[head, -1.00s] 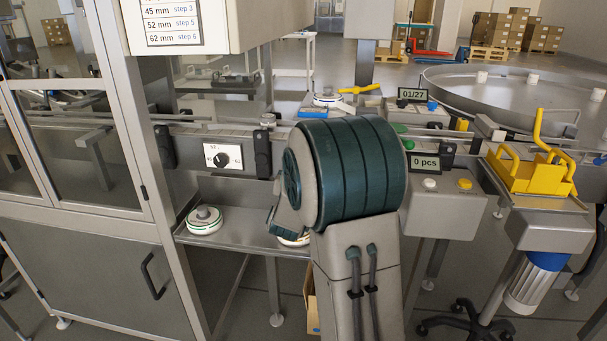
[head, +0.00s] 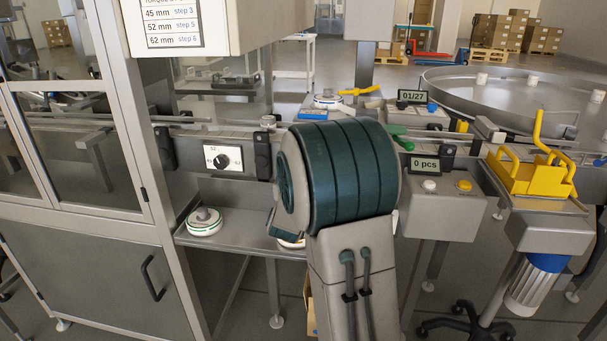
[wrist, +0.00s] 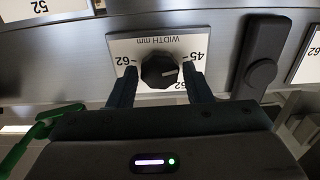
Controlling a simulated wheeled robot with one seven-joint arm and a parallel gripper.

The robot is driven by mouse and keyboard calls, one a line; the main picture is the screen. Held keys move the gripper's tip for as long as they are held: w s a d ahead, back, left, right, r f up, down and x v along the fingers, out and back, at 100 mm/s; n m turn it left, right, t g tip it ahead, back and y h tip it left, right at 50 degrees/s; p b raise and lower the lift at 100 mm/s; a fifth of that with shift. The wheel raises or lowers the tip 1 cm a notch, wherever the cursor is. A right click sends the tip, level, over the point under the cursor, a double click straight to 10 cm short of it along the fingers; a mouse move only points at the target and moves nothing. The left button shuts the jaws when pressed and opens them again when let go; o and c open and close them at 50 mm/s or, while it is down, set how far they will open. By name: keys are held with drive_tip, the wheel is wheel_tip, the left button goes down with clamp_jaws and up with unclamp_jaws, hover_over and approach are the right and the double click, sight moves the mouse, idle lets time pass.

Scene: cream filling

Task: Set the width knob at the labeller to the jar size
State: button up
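In the wrist view a black width knob (wrist: 159,71) sits on a white plate (wrist: 122,48) marked "WIDTH mm", seen upside down. The marks read 62 at the left, 45 at the right and one partly covered below. The knob's light pointer line points right, towards 45. My gripper (wrist: 159,82) is open, with one dark finger on each side of the knob and small gaps apparent. In the head view my arm hides this knob and the gripper. Another knob (head: 221,161) on a white plate with size marks shows left of my arm.
A black handle (wrist: 261,58) stands right of the knob plate, and a green lever (wrist: 42,130) is at the left. A chart (head: 173,22) lists 45, 52 and 62 mm steps. A white round part (head: 204,222) lies on the lower shelf. A yellow fixture (head: 530,172) stands at the right.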

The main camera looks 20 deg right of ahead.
drive_tip(key=shift+o, duration=0.9)
drive_tip(key=p+v, duration=0.1)
drive_tip(key=v, duration=1.2)
drive_tip(key=shift+s+a, duration=0.25)
drive_tip(key=shift+s, duration=0.1)
